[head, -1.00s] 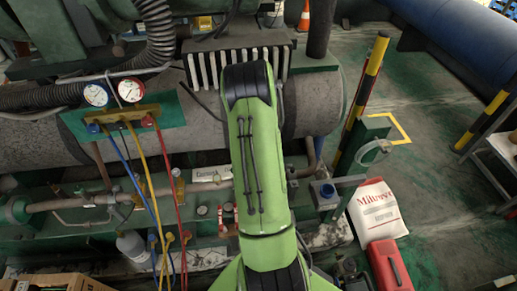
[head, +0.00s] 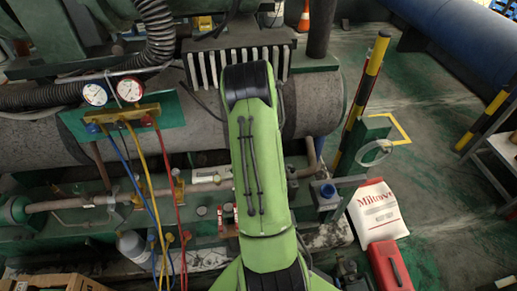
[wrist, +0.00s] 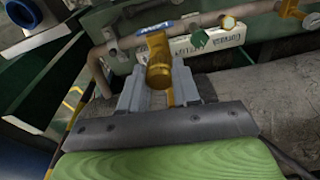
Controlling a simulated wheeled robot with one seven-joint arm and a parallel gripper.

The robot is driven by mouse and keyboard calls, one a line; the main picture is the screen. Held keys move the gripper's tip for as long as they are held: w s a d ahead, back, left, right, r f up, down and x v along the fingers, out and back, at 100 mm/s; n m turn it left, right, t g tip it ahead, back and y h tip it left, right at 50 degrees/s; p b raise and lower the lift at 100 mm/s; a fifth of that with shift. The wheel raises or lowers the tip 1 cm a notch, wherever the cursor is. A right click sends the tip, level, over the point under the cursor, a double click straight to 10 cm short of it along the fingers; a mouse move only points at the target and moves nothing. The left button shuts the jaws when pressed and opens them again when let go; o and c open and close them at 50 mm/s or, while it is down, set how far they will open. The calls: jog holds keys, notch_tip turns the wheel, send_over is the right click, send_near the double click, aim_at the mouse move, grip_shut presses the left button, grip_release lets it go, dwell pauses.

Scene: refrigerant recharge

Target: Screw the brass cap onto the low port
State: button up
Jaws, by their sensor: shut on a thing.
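In the wrist view my gripper (wrist: 158,72) has its two grey fingers closed on the brass cap (wrist: 160,78), which shows its round end between them. In the head view my green arm hides the gripper, the cap and the port.
A pipe (wrist: 125,42) with a brass valve (wrist: 290,8) runs behind the fingers. Gauges (head: 95,94) with blue, yellow and red hoses hang at left. A blue-topped fitting (head: 326,192), a white bag (head: 378,208) and a red case (head: 388,268) are at right.

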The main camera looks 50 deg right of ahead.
jog(key=shift+f+b, duration=0.8)
jog(key=shift+f, duration=0.2)
dwell(0.3)
